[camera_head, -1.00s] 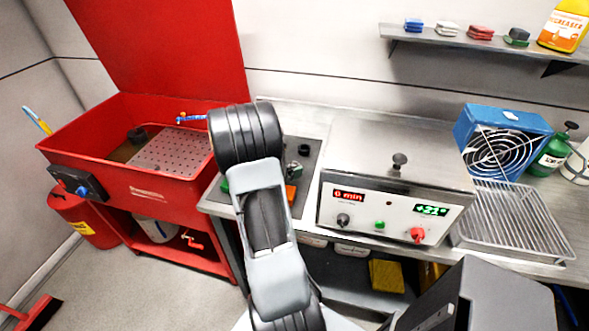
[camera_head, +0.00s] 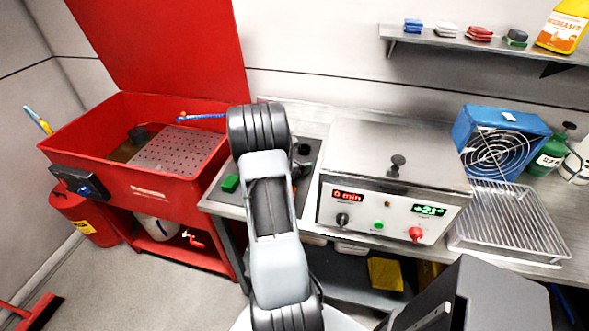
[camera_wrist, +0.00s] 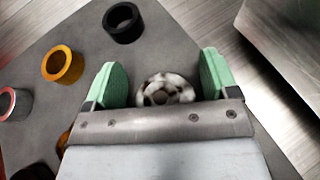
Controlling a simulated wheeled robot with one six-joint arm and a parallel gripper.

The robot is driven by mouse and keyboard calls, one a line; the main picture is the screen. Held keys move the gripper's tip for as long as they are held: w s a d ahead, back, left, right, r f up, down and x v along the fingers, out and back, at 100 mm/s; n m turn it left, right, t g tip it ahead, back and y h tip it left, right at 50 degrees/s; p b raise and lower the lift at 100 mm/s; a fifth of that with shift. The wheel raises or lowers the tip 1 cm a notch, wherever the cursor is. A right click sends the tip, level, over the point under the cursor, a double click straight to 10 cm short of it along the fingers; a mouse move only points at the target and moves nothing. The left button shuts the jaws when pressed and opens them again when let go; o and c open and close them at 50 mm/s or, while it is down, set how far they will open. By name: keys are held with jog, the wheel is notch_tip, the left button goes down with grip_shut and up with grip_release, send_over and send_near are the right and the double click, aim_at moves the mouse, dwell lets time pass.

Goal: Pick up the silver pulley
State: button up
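In the wrist view the silver pulley (camera_wrist: 165,89) lies on a dark grey mat (camera_wrist: 190,32), patterned with darker patches. My gripper (camera_wrist: 159,80) is open, with one green finger on each side of the pulley. Gaps show between the pulley and both fingers, and the gripper's body covers its near edge. I cannot tell how high the fingers are above the mat.
A black ring (camera_wrist: 123,22), a gold ring (camera_wrist: 62,65) and a red-rimmed ring (camera_wrist: 8,103) lie on the mat. A metal-topped machine (camera_head: 395,165) stands right of the mat, near the arm. A red wash basin (camera_head: 135,185) stands left.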

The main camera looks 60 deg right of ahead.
jog(key=c, duration=0.9)
jog(key=shift+r, duration=0.1)
